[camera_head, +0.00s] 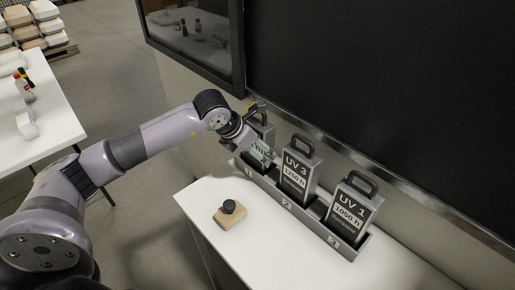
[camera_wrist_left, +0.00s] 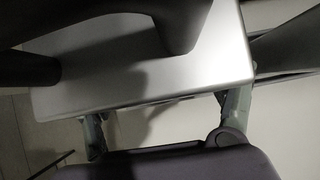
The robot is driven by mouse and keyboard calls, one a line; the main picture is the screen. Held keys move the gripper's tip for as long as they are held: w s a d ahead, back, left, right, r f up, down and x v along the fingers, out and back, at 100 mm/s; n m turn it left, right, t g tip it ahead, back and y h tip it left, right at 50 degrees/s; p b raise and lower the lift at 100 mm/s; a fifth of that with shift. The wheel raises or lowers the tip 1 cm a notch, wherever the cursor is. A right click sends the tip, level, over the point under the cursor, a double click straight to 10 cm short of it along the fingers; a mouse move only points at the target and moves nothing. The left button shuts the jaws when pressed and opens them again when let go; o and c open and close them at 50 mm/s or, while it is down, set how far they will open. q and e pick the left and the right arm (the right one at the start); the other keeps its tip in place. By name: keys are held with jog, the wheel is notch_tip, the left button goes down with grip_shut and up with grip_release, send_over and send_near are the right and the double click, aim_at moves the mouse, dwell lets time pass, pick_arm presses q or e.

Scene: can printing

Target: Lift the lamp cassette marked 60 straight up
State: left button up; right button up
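Three grey lamp cassettes with dark handles stand in a rack (camera_head: 317,226) with numbered slots. The leftmost cassette (camera_head: 268,129) is partly covered by my left gripper (camera_head: 262,154), and its marking cannot be read. The middle cassette (camera_head: 297,170) reads UV 3 and the right one (camera_head: 351,207) reads UV 1, 1050 h. In the left wrist view, a silver cassette top (camera_wrist_left: 130,75) with a dark handle (camera_wrist_left: 178,25) fills the upper part. My left gripper's fingers (camera_wrist_left: 165,125) are spread apart near its edge. Their tips are hidden, so contact is unclear. My right gripper is out of view.
A tan block with a black knob (camera_head: 230,213) sits on the white table (camera_head: 205,190) left of the rack. A large dark panel (camera_head: 400,90) rises close behind. Another white table (camera_head: 50,120) with bottles stands at the far left.

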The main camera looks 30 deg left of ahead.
pick_arm(q)
jog(key=shift+f, duration=0.1)
jog(key=c, duration=1.1)
jog(key=shift+o, duration=0.2)
notch_tip(320, 180, up, 20)
jog(key=b, duration=0.2)
